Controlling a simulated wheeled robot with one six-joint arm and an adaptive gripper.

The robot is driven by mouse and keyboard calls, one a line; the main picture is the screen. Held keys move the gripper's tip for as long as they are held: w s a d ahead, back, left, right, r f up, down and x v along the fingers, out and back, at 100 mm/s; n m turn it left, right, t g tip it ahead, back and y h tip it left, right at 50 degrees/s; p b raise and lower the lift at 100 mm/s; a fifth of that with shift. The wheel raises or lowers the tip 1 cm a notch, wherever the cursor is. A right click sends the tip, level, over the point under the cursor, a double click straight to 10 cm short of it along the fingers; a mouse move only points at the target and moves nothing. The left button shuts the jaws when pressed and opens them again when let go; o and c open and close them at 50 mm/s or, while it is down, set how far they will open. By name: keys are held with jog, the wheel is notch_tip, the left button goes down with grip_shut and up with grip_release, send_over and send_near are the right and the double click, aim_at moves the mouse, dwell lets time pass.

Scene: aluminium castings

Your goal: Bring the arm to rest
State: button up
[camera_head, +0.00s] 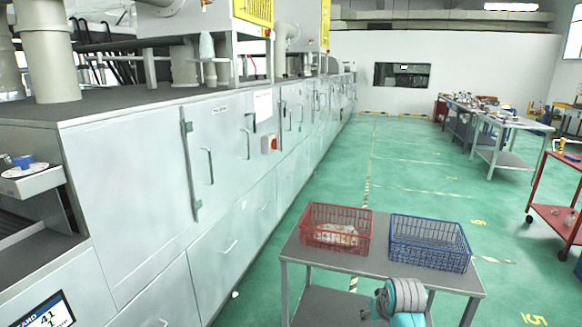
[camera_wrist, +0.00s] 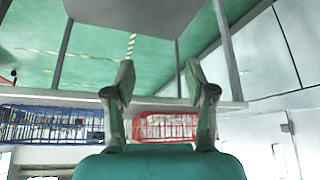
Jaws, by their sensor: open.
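My gripper (camera_wrist: 159,80) shows in the wrist view with its two fingers spread wide and nothing between them. The wrist view looks upside down. Part of my arm (camera_head: 402,297), grey and teal, shows at the bottom of the head view, in front of the grey table (camera_head: 376,225). In the head view my gripper's fingers cannot be made out. A red wire basket (camera_head: 352,213) stands on the table's left side with a pale casting (camera_head: 330,236) in it. A blue wire basket (camera_head: 430,258) stands on the right and looks empty.
A long row of grey cabinets (camera_head: 225,180) runs along the left. A red cart (camera_head: 555,215) and grey workbenches (camera_head: 510,122) stand at the right. The green floor (camera_head: 410,170) between them is clear.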

jog(key=s+a+f+t, duration=0.3)
jog(key=s+f, duration=1.4)
jog(key=s, duration=0.4)
jog(key=s+a+r+t, duration=0.1)
jog(key=s+t, duration=0.1)
jog(key=s, duration=1.4)
jog(key=s+r+t, duration=0.3)
jog(key=s+r, duration=1.5)
jog(key=s, duration=0.2)
jog(key=shift+s+a+m+t, duration=0.3)
jog(key=shift+s+a+t, duration=0.05)
jog(key=shift+a+t, duration=0.05)
